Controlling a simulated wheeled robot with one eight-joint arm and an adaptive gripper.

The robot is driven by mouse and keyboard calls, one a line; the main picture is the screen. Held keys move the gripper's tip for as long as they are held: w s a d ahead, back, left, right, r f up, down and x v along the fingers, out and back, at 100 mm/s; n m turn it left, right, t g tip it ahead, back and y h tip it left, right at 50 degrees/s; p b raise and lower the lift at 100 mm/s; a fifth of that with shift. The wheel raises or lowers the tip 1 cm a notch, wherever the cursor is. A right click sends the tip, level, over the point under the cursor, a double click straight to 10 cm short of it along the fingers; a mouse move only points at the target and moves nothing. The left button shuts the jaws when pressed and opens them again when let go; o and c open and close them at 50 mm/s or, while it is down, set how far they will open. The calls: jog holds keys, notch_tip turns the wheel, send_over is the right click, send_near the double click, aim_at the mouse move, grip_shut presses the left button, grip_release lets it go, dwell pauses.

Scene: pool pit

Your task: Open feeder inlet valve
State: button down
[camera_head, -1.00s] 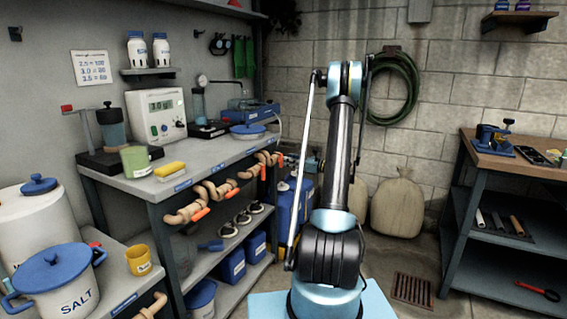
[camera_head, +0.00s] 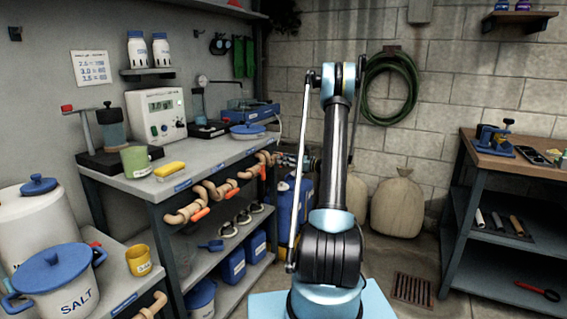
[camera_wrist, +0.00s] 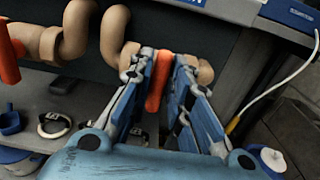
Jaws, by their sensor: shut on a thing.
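A row of tan pipe valves with orange lever handles runs along the front of the left bench. The rightmost valve (camera_head: 266,158) has its orange handle (camera_wrist: 157,82) pointing down. My gripper (camera_wrist: 165,62) is shut on this handle in the wrist view, with a blue finger on each side. The fingers cover part of the tan pipe behind. In the head view my gripper (camera_head: 308,163) is partly hidden behind my arm, to the right of that valve. The bench labels are too small to read, so I cannot tell which valve is the feeder inlet.
The middle valve (camera_head: 222,190) and the left valve (camera_head: 187,213) are close by. A lower shelf holds a blue scoop (camera_head: 211,246) and blue jugs (camera_head: 232,266). A thin white cable (camera_wrist: 275,88) hangs right of my gripper. Floor is open toward the right bench (camera_head: 520,165).

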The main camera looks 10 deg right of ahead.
jog(key=shift+s+a+f+n, duration=0.1)
jog(key=shift+s+f+n, duration=0.1)
jog(key=shift+n, duration=2.75)
jog(key=shift+s+a+f+n, duration=0.15)
jog(key=shift+f+n, duration=0.05)
jog(key=shift+n, duration=2.8)
jog(key=shift+s+a+f+n, duration=0.1)
jog(key=shift+s+f+n, duration=0.1)
jog(key=shift+n, duration=2.75)
jog(key=c, duration=1.6)
grip_release()
jog(key=shift+f, duration=0.1)
jog(key=shift+w, duration=0.1)
